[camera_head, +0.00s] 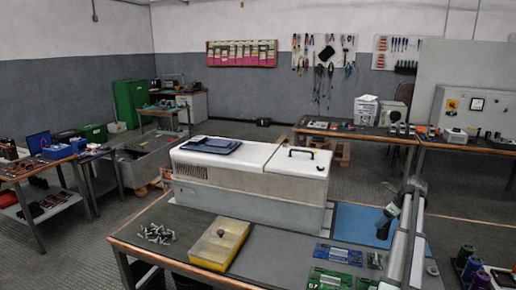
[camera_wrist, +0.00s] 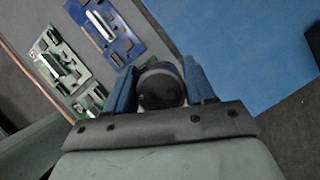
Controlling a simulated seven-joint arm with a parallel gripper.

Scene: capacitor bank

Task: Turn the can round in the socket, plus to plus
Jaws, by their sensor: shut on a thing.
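My gripper (camera_wrist: 159,76) is shut on a dark round can (camera_wrist: 160,88), which sits between its two blue fingers in the wrist view. I see the can end-on, with a grey rim and a dark face. No plus mark can be read on it. In the head view my gripper (camera_head: 385,226) is small, at the edge of the blue mat, and the can cannot be made out there. I cannot pick out a socket in either view, so I cannot tell whether the can is seated or held clear.
The blue mat (camera_head: 358,222) lies on the bench. A blue circuit board (camera_wrist: 106,32) and a green circuit board (camera_wrist: 58,54) lie beside the gripper. A long white-topped unit (camera_head: 250,184), a yellow box (camera_head: 220,244) and loose metal parts (camera_head: 157,233) are farther left.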

